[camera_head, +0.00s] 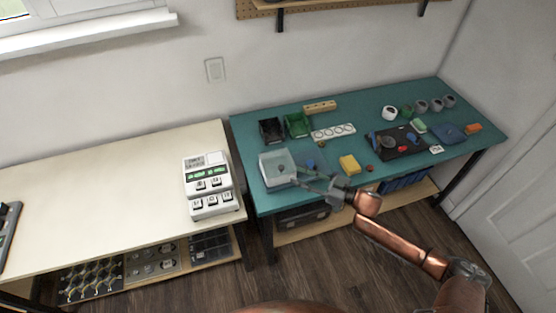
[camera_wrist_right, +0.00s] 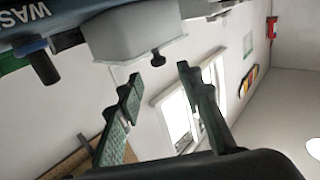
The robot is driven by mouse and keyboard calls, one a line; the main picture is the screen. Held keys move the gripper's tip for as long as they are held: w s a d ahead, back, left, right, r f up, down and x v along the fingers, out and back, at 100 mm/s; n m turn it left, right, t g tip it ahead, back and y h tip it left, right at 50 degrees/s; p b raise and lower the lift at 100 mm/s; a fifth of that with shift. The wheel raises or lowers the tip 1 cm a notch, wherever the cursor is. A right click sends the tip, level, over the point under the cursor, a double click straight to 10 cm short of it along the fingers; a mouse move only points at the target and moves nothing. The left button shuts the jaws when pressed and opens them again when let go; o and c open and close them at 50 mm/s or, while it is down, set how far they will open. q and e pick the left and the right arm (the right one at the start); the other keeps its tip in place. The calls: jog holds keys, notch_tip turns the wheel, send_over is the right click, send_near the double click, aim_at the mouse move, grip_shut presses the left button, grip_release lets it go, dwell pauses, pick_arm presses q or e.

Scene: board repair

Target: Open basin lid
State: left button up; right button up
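The pale, boxy basin (camera_head: 264,176) stands at the front left of the teal bench. Its flat lid (camera_head: 270,158) lies on top, with a small dark knob (camera_head: 281,168). In the upside-down right wrist view the basin (camera_wrist_right: 132,32) is at the top. Its lid rim and dark knob (camera_wrist_right: 158,58) face the fingers. My right gripper (camera_head: 298,179) reaches in from the right, close to the lid. In the wrist view the right gripper (camera_wrist_right: 159,76) is open and empty, the knob just beyond and between its fingertips, apparently apart from them. My left gripper is not in view.
A yellow sponge-like block (camera_head: 349,164) and a blue item (camera_head: 309,163) lie right of the basin. Black (camera_head: 270,130) and green bins (camera_head: 296,125) stand behind it. A white keyed device (camera_head: 207,185) is on the cream table to the left.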

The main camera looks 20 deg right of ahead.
aim_at(281, 166)
jog(key=b+x, duration=0.1)
jog(key=x, duration=0.6)
jog(key=shift+w, duration=0.15)
jog(key=shift+w+a+r, duration=0.1)
jog(key=shift+w+a, duration=0.3)
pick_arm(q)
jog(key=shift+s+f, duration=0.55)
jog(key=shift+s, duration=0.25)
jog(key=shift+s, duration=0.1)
pick_arm(e)
jog(key=shift+c, duration=0.7)
jog(key=c, duration=0.3)
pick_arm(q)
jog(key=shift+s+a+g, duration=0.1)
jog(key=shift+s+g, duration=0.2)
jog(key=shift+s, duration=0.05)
pick_arm(e)
grip_shut()
